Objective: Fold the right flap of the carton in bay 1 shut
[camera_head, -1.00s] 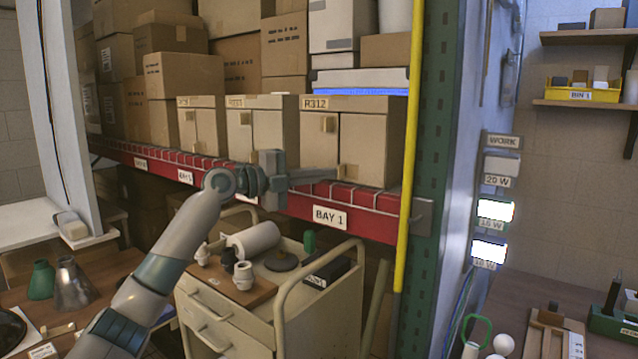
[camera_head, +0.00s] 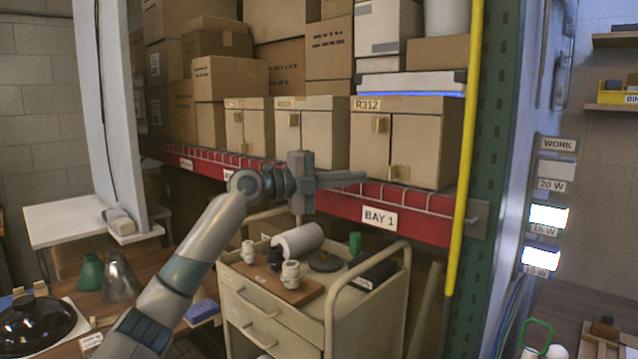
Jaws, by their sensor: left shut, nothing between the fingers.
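The carton labelled R312 (camera_head: 425,150) stands on the bay 1 shelf. Its front has two flaps side by side: a left flap (camera_head: 364,150) with a tab (camera_head: 380,124) high up and a right flap (camera_head: 416,148) with a tab (camera_head: 397,172) low down. Both flaps look flat against the carton front, with a thin seam between them. My left gripper (camera_head: 362,178) is shut and empty. It points right in front of the shelf edge, its tip left of the right flap's tab and apart from it in the picture. My right gripper is not in view.
Two similar cartons (camera_head: 317,130) stand to the left, with stacked boxes behind. A yellow post (camera_head: 463,180) and a green upright (camera_head: 492,130) bound the bay on the right. A cart (camera_head: 300,325) with lamp parts stands below the red shelf edge (camera_head: 432,228).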

